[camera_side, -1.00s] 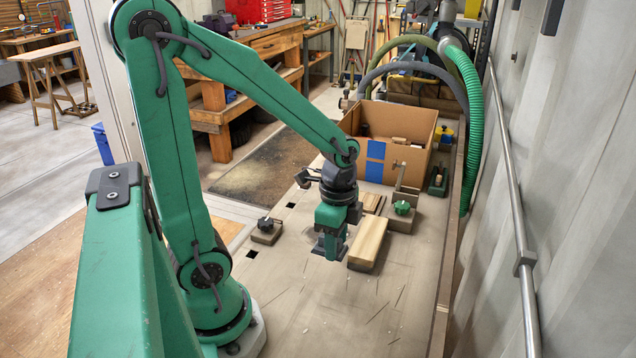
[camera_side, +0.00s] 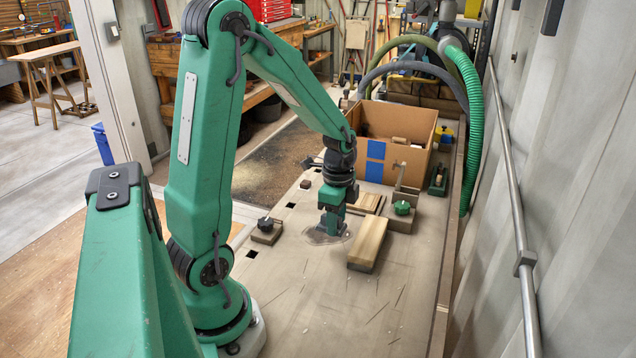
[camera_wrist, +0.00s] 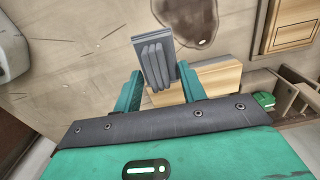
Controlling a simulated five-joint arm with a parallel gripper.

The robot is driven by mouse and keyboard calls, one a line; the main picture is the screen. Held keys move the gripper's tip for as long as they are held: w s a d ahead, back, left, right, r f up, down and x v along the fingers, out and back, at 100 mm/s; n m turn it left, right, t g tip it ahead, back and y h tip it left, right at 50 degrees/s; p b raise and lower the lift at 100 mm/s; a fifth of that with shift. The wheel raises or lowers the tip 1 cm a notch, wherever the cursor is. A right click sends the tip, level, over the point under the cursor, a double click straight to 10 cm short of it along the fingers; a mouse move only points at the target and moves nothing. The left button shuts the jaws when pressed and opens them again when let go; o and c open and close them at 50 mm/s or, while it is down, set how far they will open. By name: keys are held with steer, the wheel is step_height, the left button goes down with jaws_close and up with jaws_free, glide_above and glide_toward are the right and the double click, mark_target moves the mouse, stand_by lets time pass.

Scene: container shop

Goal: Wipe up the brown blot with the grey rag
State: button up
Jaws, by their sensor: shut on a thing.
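My gripper (camera_side: 332,228) points down low over the bench, with its fingers (camera_wrist: 160,88) closed on the folded grey rag (camera_wrist: 154,60) in the wrist view. The rag sticks out past the fingertips. The brown blot (camera_wrist: 190,18) lies on the bench at the top of the wrist view, just beyond the rag. In the side view the blot (camera_side: 314,236) shows as a dull stain around the foot of my gripper, which hides part of it. I cannot tell whether the rag touches the bench.
A pale wooden block (camera_side: 368,246) lies close to the right of my gripper. A black-knobbed clamp (camera_side: 266,231) stands to the left and a green-knobbed one (camera_side: 402,212) to the right. A cardboard box (camera_side: 405,165) stands behind. The bench front is clear.

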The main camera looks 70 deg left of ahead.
mark_target(309, 246)
steer(key=shift+f, duration=3.7)
steer(key=shift+w+a, duration=0.75)
steer(key=shift+w, duration=0.05)
steer(key=shift+c, duration=0.3)
steer(key=shift+w+a+f, duration=0.1)
steer(key=shift+w+a, duration=2.8)
steer(key=shift+a, duration=0.05)
steer(key=shift+s+a, duration=0.15)
steer(key=shift+a, duration=0.15)
steer(key=shift+s+a, duration=0.3)
steer(key=shift+s, duration=0.2)
steer(key=shift+s+d, duration=3.75)
steer(key=shift+d, duration=0.05)
steer(key=shift+s+a, duration=0.55)
steer(key=shift+a, duration=0.1)
steer(key=shift+w+a, duration=3.7)
steer(key=shift+a, duration=0.35)
steer(key=shift+s+a, duration=0.45)
steer(key=shift+s, duration=0.15)
steer(key=shift+s+d, duration=3.75)
steer(key=shift+d, duration=0.15)
steer(key=shift+s+a, duration=0.6)
steer(key=shift+a, duration=0.05)
steer(key=shift+w+a, duration=3.7)
steer(key=shift+w+a+r, duration=0.15)
steer(key=shift+r, duration=0.05)
step_height(309, 246, up, 8)
